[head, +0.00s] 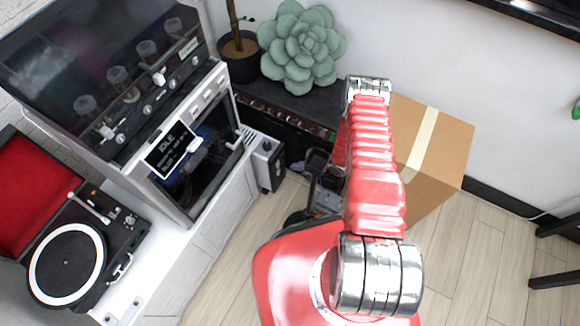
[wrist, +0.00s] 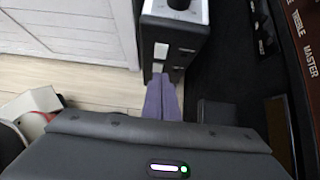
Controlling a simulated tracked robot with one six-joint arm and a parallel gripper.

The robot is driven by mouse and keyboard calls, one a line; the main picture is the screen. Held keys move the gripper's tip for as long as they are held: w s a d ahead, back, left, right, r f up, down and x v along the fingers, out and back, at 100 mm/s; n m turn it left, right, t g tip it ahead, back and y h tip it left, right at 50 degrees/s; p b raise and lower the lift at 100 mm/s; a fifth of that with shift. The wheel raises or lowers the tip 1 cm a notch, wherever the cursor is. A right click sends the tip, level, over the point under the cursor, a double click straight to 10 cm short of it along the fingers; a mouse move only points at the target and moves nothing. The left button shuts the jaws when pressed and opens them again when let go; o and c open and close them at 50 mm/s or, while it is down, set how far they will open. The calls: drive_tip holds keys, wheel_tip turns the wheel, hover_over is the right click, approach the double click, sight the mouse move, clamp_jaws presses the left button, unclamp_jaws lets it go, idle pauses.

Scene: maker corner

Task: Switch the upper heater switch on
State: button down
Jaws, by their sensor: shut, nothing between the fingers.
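The heater (head: 265,157) is a small white box with a dark front, standing on the floor between the white cabinet and the black amplifier. In the wrist view, its dark front panel (wrist: 183,46) shows a pale upper switch (wrist: 161,50) and a second pale patch just below it, partly behind my fingertips. I cannot tell the upper switch's position. My gripper (wrist: 162,77) is shut and empty, its two purple-grey fingers side by side. The tips are just below the upper switch in the picture; whether they touch the panel is unclear. In the head view my arm hides most of the gripper.
A black knob (wrist: 178,3) sits on the heater's white top. The black amplifier (head: 290,105) with a row of knobs stands close on the right. A cardboard box (head: 440,150) stands behind my arm. The white cabinet (head: 215,215) is on the left. Wooden floor lies in front.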

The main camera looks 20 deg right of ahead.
drive_tip(key=v, duration=0.7)
drive_tip(key=w+a+r+n+g+y, duration=0.1)
drive_tip(key=w+a+r+n, duration=0.15)
drive_tip(key=r, duration=0.75)
drive_tip(key=w+a+r+n, duration=0.2)
drive_tip(key=r+n, duration=0.2)
drive_tip(key=r, duration=0.5)
drive_tip(key=w+a+r+n+g+y, duration=0.1)
drive_tip(key=w+a+r+n, duration=0.15)
drive_tip(key=r, duration=0.75)
drive_tip(key=s+a+r+n+g+h, duration=0.15)
drive_tip(key=s+r+n, duration=0.25)
drive_tip(key=r, duration=0.5)
drive_tip(key=s+a+r+n, duration=0.3)
drive_tip(key=s+r+n, duration=0.1)
drive_tip(key=r, duration=0.5)
drive_tip(key=s+d+r+n+t+h, duration=0.3)
drive_tip(key=s+r+n+h, duration=0.3)
drive_tip(key=s+r, duration=1.1)
drive_tip(key=s+n, duration=0.3)
drive_tip(key=n, duration=0.1)
drive_tip(key=shift+s+d, duration=0.25)
drive_tip(key=shift+s, duration=0.15)
